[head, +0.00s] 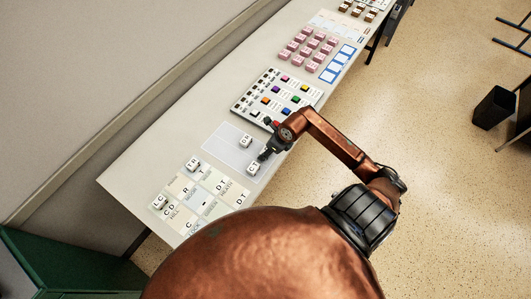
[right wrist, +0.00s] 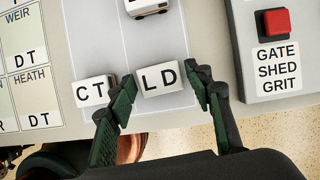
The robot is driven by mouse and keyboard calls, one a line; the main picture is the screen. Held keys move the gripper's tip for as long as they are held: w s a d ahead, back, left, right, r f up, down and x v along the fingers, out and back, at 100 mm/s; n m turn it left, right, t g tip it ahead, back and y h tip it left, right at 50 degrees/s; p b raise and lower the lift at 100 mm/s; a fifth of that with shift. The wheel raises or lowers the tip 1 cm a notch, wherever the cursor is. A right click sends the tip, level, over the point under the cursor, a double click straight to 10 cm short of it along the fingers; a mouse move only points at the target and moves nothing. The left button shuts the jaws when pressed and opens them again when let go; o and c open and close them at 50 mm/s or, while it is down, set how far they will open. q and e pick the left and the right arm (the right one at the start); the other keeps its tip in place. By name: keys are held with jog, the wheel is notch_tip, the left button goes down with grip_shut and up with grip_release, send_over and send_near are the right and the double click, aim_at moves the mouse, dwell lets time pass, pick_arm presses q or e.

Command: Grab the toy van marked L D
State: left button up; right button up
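The toy van marked L D (right wrist: 160,78) is a small white block-like van with black letters, on the pale grey panel of the table. My right gripper (right wrist: 165,85) is open, with one green-padded finger on each side of this van; I cannot tell whether they touch it. A white van marked C T (right wrist: 93,90) stands just left of the left finger and also shows in the head view (head: 253,168). In the head view my right gripper (head: 268,152) hides the L D van. My left gripper is not in view.
Another white van (head: 245,140) stands on the panel beyond the gripper. More vans stand by the lettered cards, one marked T R (head: 193,164). A button board (head: 278,95) and pink blocks (head: 308,47) are farther along the table. A red button (right wrist: 276,21) is at right.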

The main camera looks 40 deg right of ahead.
jog(key=c, duration=0.8)
